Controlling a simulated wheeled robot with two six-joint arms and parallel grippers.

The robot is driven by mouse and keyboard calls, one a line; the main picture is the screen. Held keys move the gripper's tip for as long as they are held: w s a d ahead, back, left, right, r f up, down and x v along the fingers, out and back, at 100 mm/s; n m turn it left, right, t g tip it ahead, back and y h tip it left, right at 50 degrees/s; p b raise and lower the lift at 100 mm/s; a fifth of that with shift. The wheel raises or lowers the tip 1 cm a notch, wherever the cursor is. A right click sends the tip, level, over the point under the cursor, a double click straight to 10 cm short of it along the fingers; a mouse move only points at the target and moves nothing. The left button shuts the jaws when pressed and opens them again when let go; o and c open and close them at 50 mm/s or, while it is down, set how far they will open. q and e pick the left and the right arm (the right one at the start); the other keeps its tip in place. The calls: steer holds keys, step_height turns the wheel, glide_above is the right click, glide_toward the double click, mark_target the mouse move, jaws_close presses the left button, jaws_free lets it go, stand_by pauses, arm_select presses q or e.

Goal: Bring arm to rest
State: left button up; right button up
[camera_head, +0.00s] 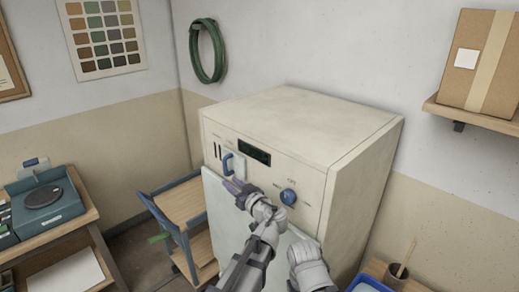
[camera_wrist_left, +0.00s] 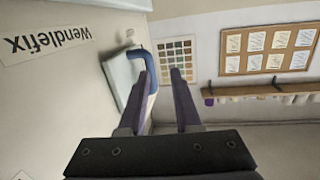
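My left gripper (camera_head: 236,187) is in front of the cream cabinet (camera_head: 300,112), just below its blue handle (camera_head: 228,163). In the left wrist view the two fingers of the left gripper (camera_wrist_left: 158,74) stand apart with nothing clearly held. The blue handle (camera_wrist_left: 145,54) shows there on its pale plate, close by the left-hand finger and partly hidden behind it. Whether they touch cannot be told. A white arm part, seemingly of my right arm, shows at the bottom of the head view; its gripper is not seen.
The cabinet front has a blue knob (camera_head: 288,196) and a dark display (camera_head: 254,152). A blue-framed wooden cart (camera_head: 183,203) stands left of it. A bench with a teal scale (camera_head: 47,210) is far left. A shelf bears a cardboard box (camera_head: 480,62). A blue container (camera_head: 368,284) is lower right.

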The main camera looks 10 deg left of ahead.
arm_select(q)
steer(key=s+a+f+m+g+h, duration=0.2)
steer(key=s+a+f+g+h, duration=0.15)
steer(key=s+f, duration=0.35)
steer(key=s+a+f+m+g+h, duration=0.1)
steer(key=s+a+f+g+h, duration=0.1)
steer(key=s+f+g, duration=0.55)
steer(key=s+d+f+m+h+b, duration=0.1)
steer(key=s+d+f+m, duration=0.2)
steer(key=d, duration=0.3)
steer(key=s+d+f+m+g+h+b, duration=0.1)
steer(key=s+d+f+m+h, duration=0.1)
steer(key=s+d, duration=0.3)
steer(key=s+d+f+m+h+b, duration=0.1)
steer(key=s+d+f+m+h, duration=0.1)
steer(key=d, duration=0.5)
step_height(320, 180, down, 2)
steer(key=shift+s+f+m+g+b, duration=0.3)
steer(key=shift+s+m+b, duration=0.1)
steer(key=shift+s+m, duration=0.6)
